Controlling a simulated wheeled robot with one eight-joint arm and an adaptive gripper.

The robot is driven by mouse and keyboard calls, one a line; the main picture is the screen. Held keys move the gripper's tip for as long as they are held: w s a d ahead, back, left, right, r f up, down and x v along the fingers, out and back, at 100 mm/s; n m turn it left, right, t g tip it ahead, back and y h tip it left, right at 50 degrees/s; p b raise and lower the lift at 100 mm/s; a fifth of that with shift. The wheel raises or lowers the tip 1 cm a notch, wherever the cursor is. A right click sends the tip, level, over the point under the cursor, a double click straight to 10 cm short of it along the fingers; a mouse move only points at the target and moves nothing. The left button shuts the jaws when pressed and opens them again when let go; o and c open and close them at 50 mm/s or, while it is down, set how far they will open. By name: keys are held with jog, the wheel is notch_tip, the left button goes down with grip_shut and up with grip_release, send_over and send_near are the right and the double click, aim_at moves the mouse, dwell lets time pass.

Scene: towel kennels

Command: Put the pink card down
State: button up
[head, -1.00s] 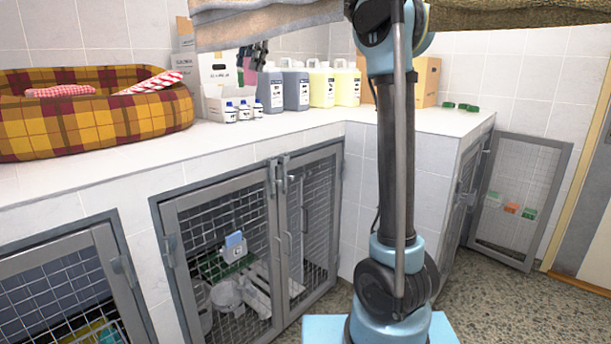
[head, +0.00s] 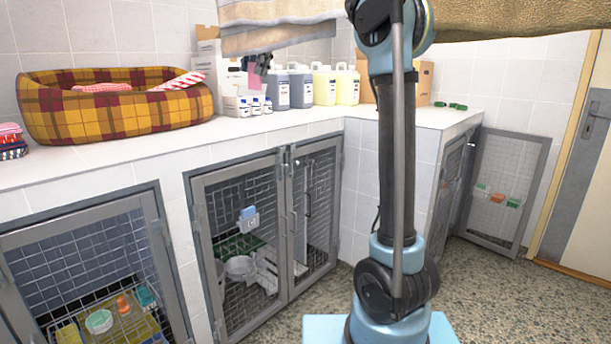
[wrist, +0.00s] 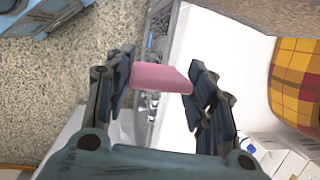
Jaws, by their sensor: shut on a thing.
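The pink card (wrist: 161,78) is held between the two fingers of my gripper (wrist: 163,82) in the wrist view. Its near edge and flat face show; it is clear of the surfaces below. In the head view, my gripper (head: 258,61) hangs above the back of the white counter (head: 225,136), in front of the cartons and jugs. Only a small, dark part of the gripper shows there, with a bit of pink at it.
Folded cloths (head: 10,142) lie at the far left. Mesh kennel doors (head: 243,245) line the front. The counter front between has free room.

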jog(key=w+d+f+n+g, duration=0.1)
jog(key=w+d+f+n, duration=0.2)
jog(key=w+d+f, duration=1)
jog(key=w+d+f+n+h, duration=0.1)
jog(key=w+d+f+n, duration=0.1)
jog(key=w+d+f, duration=0.85)
jog(key=w+d+f+n+g, duration=0.1)
jog(key=w+d+f+n, duration=0.2)
jog(key=w+d+f, duration=1.2)
jog(key=s+a+f, duration=0.2)
jog(key=s+f, duration=2.6)
jog(key=shift+a, duration=0.3)
